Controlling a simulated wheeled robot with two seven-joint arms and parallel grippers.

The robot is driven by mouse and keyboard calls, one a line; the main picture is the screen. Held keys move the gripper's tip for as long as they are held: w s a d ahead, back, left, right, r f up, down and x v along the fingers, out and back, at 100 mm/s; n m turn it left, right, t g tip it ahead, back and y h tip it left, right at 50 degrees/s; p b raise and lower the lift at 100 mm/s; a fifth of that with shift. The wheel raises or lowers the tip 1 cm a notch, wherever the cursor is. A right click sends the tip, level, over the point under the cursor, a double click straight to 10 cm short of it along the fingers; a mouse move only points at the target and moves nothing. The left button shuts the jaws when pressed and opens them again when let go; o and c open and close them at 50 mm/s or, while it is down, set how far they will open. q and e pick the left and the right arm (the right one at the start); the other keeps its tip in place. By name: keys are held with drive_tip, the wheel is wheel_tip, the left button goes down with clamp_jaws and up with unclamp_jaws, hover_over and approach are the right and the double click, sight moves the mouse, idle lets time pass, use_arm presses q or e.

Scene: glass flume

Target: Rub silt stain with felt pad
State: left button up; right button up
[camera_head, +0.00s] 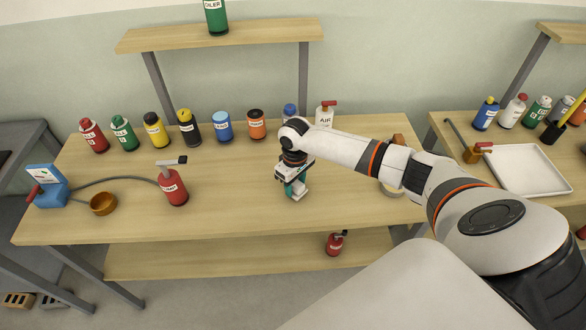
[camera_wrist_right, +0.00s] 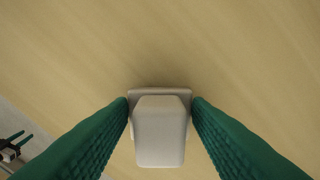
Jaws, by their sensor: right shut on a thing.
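My right gripper (camera_head: 297,190) is over the front middle of the wooden bench, pointing down. In the right wrist view its green fingers (camera_wrist_right: 160,115) are shut on a pale block with a wider flat base, which I take as the felt pad (camera_wrist_right: 160,135). The pad is close to the bench top; I cannot tell if it touches. I see no clear silt stain; it may be hidden under the pad or arm. My left gripper (camera_wrist_right: 24,142) seems to show small at the lower left of the right wrist view, its fingers apart and empty.
Several bottles stand along the back of the bench (camera_head: 120,220), among them a blue bottle (camera_head: 222,126). A white tray (camera_head: 530,188) is on the right bench.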

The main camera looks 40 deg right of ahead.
drive_tip(key=r+p, duration=0.3)
drive_tip(key=r, duration=0.1)
drive_tip(key=shift+w+a, duration=0.25)
drive_tip(key=shift+a, duration=0.15)
drive_tip(key=shift+d+r+p, duration=0.2)
drive_tip(key=shift+r+p, duration=0.85)
drive_tip(key=shift+p, duration=0.05)
drive_tip(key=shift+a+r+p, duration=0.1)
drive_tip(key=shift+r+p, duration=0.5)
drive_tip(key=shift+p, duration=0.05)
drive_tip(key=shift+f, duration=0.1)
